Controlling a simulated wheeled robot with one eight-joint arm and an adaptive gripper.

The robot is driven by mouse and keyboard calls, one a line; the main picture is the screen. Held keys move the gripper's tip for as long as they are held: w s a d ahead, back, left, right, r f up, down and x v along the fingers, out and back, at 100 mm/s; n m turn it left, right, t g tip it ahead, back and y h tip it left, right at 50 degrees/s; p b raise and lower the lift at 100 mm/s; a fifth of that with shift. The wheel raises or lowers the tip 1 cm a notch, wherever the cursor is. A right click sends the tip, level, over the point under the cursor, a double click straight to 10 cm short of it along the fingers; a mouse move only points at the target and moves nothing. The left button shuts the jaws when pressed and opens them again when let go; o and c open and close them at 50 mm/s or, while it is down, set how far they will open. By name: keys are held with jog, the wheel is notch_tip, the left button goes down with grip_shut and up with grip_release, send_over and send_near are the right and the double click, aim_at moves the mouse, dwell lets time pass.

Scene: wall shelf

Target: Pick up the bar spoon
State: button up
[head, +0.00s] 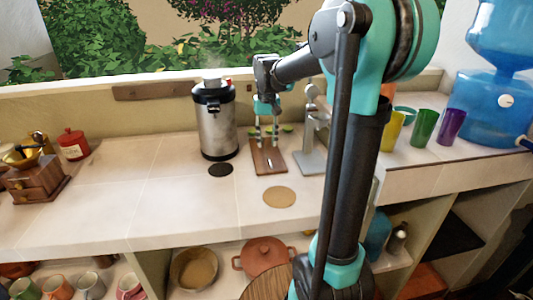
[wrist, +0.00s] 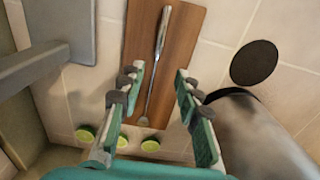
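The bar spoon (wrist: 156,58) is a thin silver rod with a wider handle end, lying lengthwise on a brown wooden board (wrist: 184,60). The board also shows in the head view (head: 262,167), where the spoon is hard to make out. My gripper (head: 266,142) points down over the back part of the board. In the wrist view my gripper (wrist: 160,72) is open, with its teal fingers on either side of the spoon and nothing visibly held. The gap in height between fingertips and spoon is hard to judge.
A steel urn (head: 218,130) stands left of the board and a grey metal stand (head: 311,162) right of it, both close. Cut limes (wrist: 121,140) lie behind the board. A black disc (head: 220,169) and a tan disc (head: 279,197) lie flat. The counter at left front is clear.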

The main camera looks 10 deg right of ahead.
aim_at(268, 156)
jog(key=shift+d+f, duration=0.15)
jog(key=shift+f, duration=1.15)
jog(key=shift+d+f, duration=0.1)
jog(key=shift+f, duration=1.2)
grip_shut()
